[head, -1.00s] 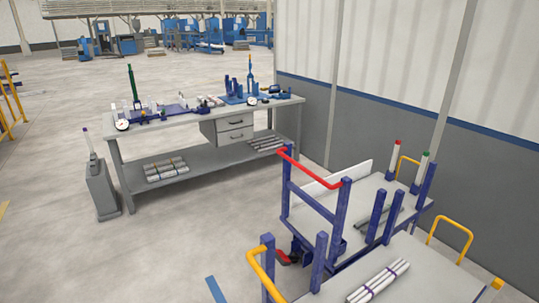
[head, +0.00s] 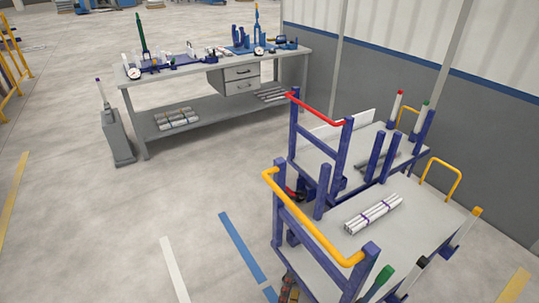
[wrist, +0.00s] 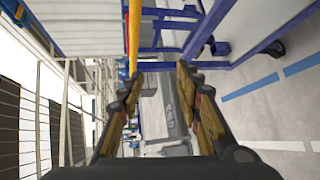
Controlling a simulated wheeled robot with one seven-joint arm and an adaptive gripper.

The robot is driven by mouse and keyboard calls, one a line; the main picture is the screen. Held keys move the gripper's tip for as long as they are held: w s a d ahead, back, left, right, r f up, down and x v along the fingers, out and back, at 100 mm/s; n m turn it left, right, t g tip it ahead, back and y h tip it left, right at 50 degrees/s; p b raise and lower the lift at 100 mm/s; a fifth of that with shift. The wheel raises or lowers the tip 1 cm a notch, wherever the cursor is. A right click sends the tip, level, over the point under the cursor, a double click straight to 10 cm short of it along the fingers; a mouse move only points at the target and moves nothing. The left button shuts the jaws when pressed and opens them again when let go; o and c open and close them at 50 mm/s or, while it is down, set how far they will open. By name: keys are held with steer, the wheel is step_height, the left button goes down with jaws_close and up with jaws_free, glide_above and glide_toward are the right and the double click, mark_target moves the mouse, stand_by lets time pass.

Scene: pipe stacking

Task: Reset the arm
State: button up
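The wrist picture is turned sideways; a yellow bar (wrist: 133,30) and blue cart framing (wrist: 178,25) appear beyond the fingertips. I cannot tell how far away they are. In the head view, a bundle of pale pipes (head: 374,214) lies on the near cart (head: 425,225), which has blue posts and a yellow handle (head: 310,222).
A second cart with a red handle (head: 318,107) stands just behind the near one. A workbench (head: 190,75) with tools stands at the back, beside a grey stand (head: 118,138). Open floor (head: 110,220) lies at the left. A wall (head: 450,110) bounds the right.

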steer(key=s+d+f+m+g+p, duration=0.25)
steer(key=s+d+g, duration=0.25)
steer(key=s+g, duration=0.5)
steer(key=w+r+m+g+y+p, duration=0.15)
steer(key=w+r+m+y, duration=0.3)
steer(key=r+m, duration=0.5)
steer(key=w+d+r+m+t+p, duration=0.1)
steer(key=d+r+m, duration=0.3)
steer(key=d+r, duration=0.5)
steer(key=shift+w+d+r+t, duration=0.3)
steer(key=shift+w+d+t, duration=0.15)
steer(key=shift+w+t, duration=0.2)
steer(key=shift+c, duration=0.2)
